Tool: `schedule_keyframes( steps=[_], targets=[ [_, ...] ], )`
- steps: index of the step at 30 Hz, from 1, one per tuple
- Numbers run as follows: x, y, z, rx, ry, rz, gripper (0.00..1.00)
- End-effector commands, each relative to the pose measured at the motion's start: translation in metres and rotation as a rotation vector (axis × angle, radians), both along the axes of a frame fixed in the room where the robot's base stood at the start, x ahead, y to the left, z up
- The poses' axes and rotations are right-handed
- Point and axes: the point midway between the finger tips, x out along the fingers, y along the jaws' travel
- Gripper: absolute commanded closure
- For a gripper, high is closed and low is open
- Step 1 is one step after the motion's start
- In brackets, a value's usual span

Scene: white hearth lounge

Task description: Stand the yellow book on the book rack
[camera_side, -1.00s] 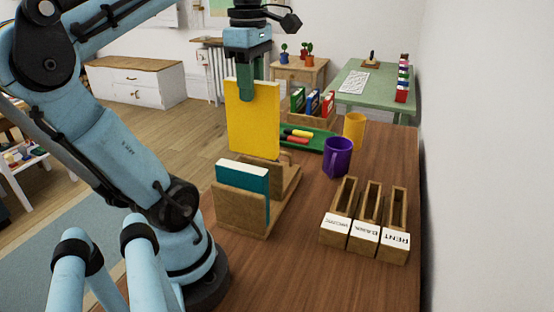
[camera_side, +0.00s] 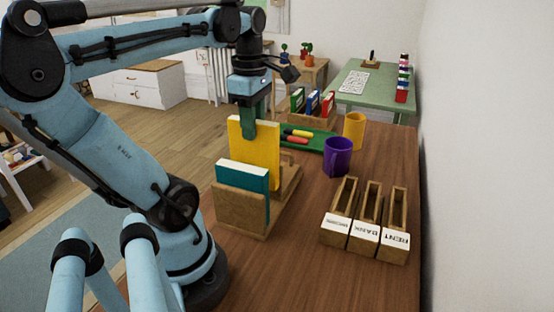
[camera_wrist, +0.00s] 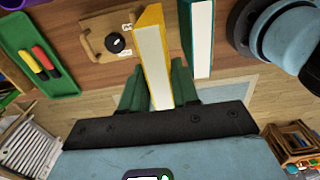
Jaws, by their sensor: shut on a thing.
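The yellow book (camera_side: 262,158) is upright in my gripper (camera_side: 250,122), which is shut on its top edge; it also shows between the green fingers in the wrist view (camera_wrist: 153,55). Its lower part is at the wooden book rack (camera_side: 243,212), behind the teal book that stands in the rack. The teal book (camera_side: 243,176) is upright near the rack's front end. The yellow book's bottom edge is hidden behind the teal book and rack, so I cannot tell whether it touches the rack base. In the wrist view the two books stand side by side with a gap.
A purple mug (camera_side: 338,157) and a yellow mug (camera_side: 354,130) stand right of the rack. Labelled wooden boxes (camera_side: 365,222) stand front right. A green tray (camera_side: 315,140) with markers and a holder of small binders lie behind. The front table middle is clear.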

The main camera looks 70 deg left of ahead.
Motion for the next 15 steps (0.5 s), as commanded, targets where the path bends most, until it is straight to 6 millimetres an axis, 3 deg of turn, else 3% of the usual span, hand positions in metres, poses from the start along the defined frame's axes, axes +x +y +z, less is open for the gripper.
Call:
schedule_keyframes(
  steps=[15],
  targets=[
    [0.0,0.0,-0.045,0.001,0.001,0.001,1.0]
  ],
)
